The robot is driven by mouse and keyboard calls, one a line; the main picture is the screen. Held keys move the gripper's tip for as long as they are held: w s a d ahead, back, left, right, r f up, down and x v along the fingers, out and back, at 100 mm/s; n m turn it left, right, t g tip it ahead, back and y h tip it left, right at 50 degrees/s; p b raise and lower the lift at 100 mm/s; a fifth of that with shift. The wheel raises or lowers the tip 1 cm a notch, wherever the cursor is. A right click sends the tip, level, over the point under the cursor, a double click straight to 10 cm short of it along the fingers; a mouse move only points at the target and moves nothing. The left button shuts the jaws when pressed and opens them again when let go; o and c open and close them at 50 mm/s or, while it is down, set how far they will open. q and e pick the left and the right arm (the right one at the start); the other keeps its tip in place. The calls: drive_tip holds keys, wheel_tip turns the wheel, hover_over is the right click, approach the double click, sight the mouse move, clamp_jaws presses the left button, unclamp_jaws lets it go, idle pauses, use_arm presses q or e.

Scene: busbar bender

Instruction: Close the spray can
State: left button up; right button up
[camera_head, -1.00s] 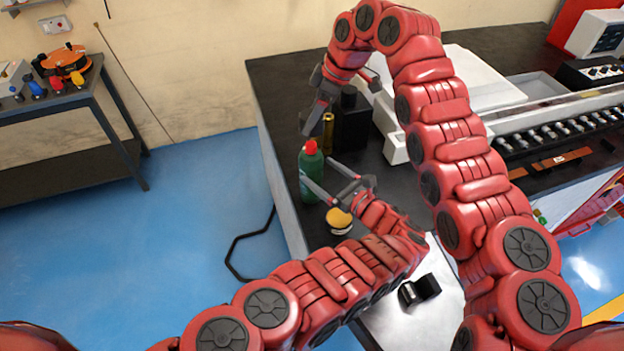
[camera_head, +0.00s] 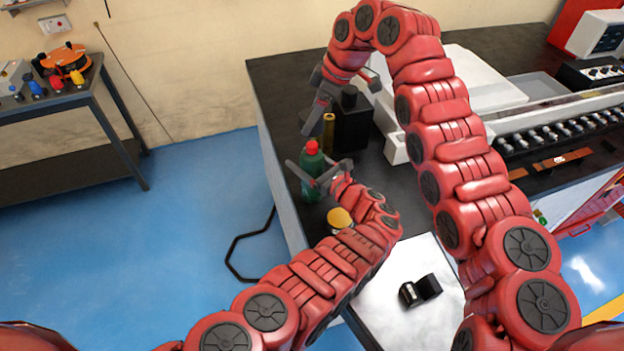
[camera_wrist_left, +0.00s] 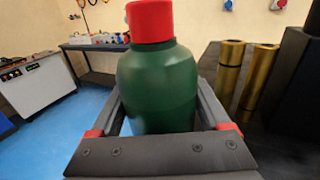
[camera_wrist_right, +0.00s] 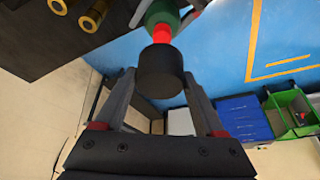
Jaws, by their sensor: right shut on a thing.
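The spray can is a green bottle (camera_head: 312,178) with a red top (camera_head: 312,147), upright near the table's left edge. In the left wrist view the green body (camera_wrist_left: 157,88) stands between the fingers of my left gripper (camera_head: 318,166), which are spread on either side of it. Whether they touch it is unclear. My right gripper (camera_head: 318,118) is above and behind the can. In the right wrist view it is shut on a black cylindrical cap (camera_wrist_right: 160,68), in line with the red top (camera_wrist_right: 161,33). I cannot tell whether cap and top touch. The cap is not clear in the head view.
A yellow-topped item (camera_head: 340,218) is near my left wrist. A black part (camera_head: 420,290) lies on a pale surface at the front. Blue floor lies left of the table.

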sight(312, 144)
use_arm(q)
clamp_jaws()
use_arm(e)
drive_tip(key=shift+f, duration=2.5)
drive_tip(key=shift+f, duration=0.1)
drive_tip(key=shift+f, duration=0.8)
drive_tip(key=shift+f, duration=0.65)
drive_tip(key=o, duration=1.3)
drive_tip(key=shift+d, duration=0.1)
drive_tip(key=v, duration=1.2)
drive_tip(key=shift+s, duration=0.1)
